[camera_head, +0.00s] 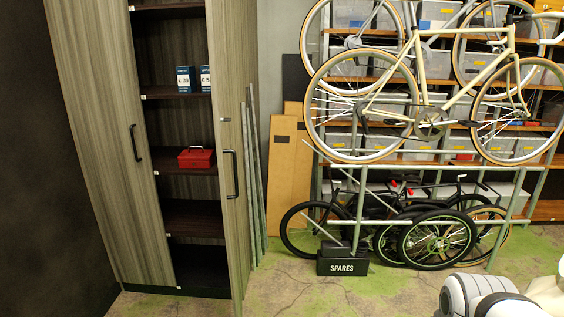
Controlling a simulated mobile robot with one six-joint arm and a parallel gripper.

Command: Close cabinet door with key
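A tall wood-grain cabinet (155,285) stands on the left. Its left door (100,120), with a black bar handle (136,143), covers the left part of the front. Its right door (228,60) stands open, seen at a steep angle, with a black handle (231,173) on it. A small light piece (226,119) sits above that handle; I cannot tell whether it is a key or a lock. White and grey rounded parts of my arm show at the lower right. My gripper is not in view.
Inside the cabinet, a red box (196,157) and price-marked boxes (184,79) sit on dark shelves. A bike rack (345,195) with bicycles and a black SPARES box (342,262) stands to the right. Floor (385,290) in front is clear. Boards and poles lean behind the open door.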

